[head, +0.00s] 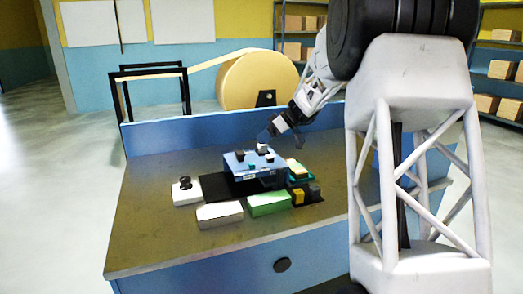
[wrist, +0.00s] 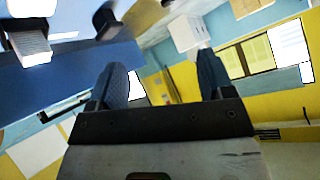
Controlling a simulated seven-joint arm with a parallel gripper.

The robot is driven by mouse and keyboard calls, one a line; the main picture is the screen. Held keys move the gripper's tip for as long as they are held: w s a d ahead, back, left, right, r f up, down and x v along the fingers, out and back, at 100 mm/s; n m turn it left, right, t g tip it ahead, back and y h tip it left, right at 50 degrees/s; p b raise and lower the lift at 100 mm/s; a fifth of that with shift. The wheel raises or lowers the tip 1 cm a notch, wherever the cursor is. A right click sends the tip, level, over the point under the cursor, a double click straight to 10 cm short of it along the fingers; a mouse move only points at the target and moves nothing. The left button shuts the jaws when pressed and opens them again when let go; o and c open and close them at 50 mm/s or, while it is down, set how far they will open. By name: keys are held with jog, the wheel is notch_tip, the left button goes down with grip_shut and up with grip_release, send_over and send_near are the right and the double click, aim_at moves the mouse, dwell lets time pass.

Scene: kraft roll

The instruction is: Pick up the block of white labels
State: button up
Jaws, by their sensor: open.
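A white block (head: 220,213), which looks like the block of white labels, lies flat at the front of the workbench, left of a green block (head: 268,203). The wrist view is tilted and shows mostly walls and shelves; I cannot make out the white block there.
A blue box (head: 240,165) with small pieces on top stands mid-bench. A white piece with a black knob (head: 187,193) is at left; yellow and dark blocks (head: 298,196) are at right. A raised blue panel (head: 220,132) edges the back. The bench's front left is clear.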

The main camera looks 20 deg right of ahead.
aim_at(263, 149)
jog(key=w+d+f+n+t+y, duration=0.2)
jog(key=w+d+f, duration=0.4)
jog(key=w+d, duration=0.5)
jog(key=shift+w+d+n+t+y, duration=0.15)
jog(key=shift+d+n+t+y, duration=0.15)
jog(key=shift+d+n, duration=0.25)
jog(key=shift+a, duration=0.15)
jog(key=shift+x, duration=1.25)
jog(key=shift+a+f, duration=0.1)
jog(key=shift+x, duration=2.5)
jog(key=shift+c, duration=0.4)
jog(key=c, duration=0.9)
